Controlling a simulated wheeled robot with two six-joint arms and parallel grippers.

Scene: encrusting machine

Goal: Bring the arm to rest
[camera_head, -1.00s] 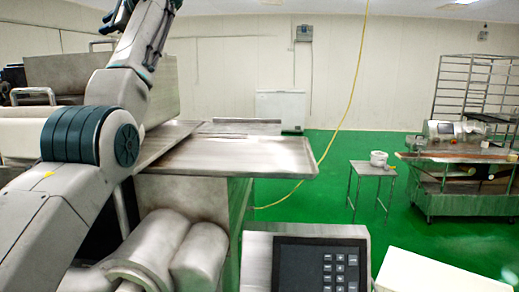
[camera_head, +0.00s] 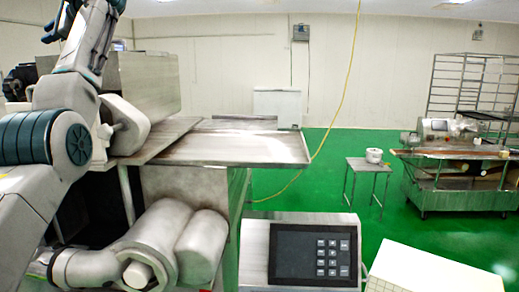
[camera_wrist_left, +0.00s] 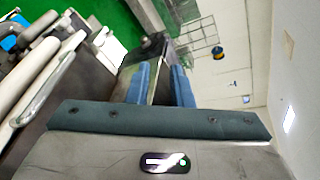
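My left arm rises along the left side of the head view, in front of the encrusting machine. My left gripper (camera_head: 112,8) is up at the top edge of that view, partly cut off, well above the metal tray. In the left wrist view its two blue fingers (camera_wrist_left: 161,84) stand apart with a gap between them. I see nothing held in the gap, only background behind it. My right arm and right gripper are not in view.
A keypad panel (camera_head: 312,255) stands in front. A small table (camera_head: 368,166) and a wheeled bench (camera_head: 455,172) stand farther right on open green floor.

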